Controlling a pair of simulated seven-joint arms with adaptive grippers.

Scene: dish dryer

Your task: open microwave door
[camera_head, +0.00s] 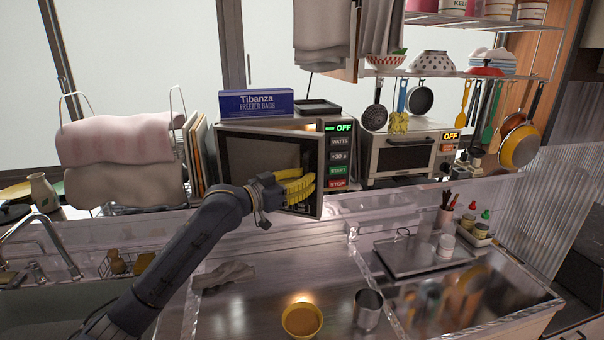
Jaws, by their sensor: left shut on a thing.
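The microwave (340,128) stands on the back counter, left of the toaster oven, with its button panel on the right. Its door (240,134) is hinged on the left and stands partly open, with the right side swung out toward me. My left gripper (302,187), with yellow fingers, is at the lower right of the door, in front of it. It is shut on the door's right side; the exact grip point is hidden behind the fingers. My right gripper is not in view.
A blue freezer bag box (256,103) lies on top of the microwave. A toaster oven (407,154) stands to the right. A towel rack and upright boards stand close on the left. Below are a steel counter with a yellow bowl (302,318) and a metal cup (368,308).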

